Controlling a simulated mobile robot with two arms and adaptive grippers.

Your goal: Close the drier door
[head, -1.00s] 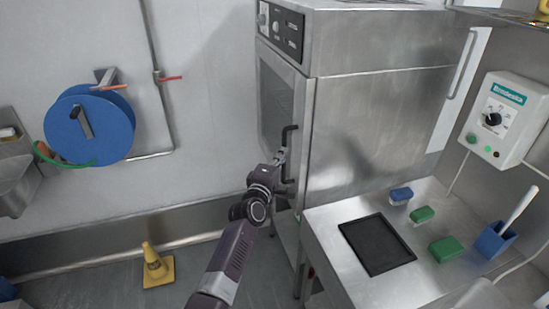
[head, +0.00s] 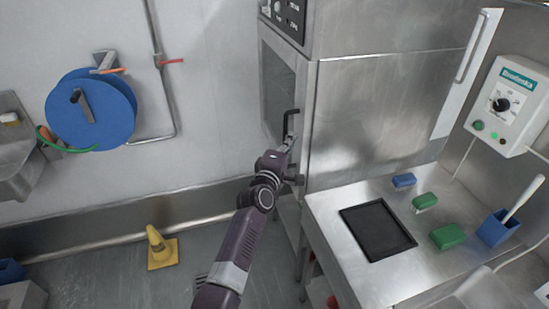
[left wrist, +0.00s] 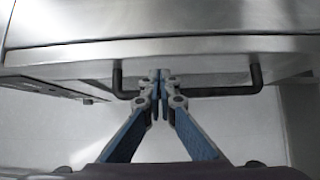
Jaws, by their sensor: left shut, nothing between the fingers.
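The drier (head: 390,115) is a tall steel cabinet right of centre in the head view. Its door (head: 298,85), with a dark window, faces left and looks flush or nearly so; I cannot tell whether it is fully shut. A black bar handle (head: 288,122) is on the door, and it also shows in the left wrist view (left wrist: 220,91). My left gripper (head: 290,142) is at the handle's lower part. In the left wrist view its blue-grey fingers (left wrist: 160,78) are together, empty, crossing the bar with tips close to the door face. My right gripper is out of view.
A yellow cone (head: 160,250) and a blue hose reel (head: 90,110) are left.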

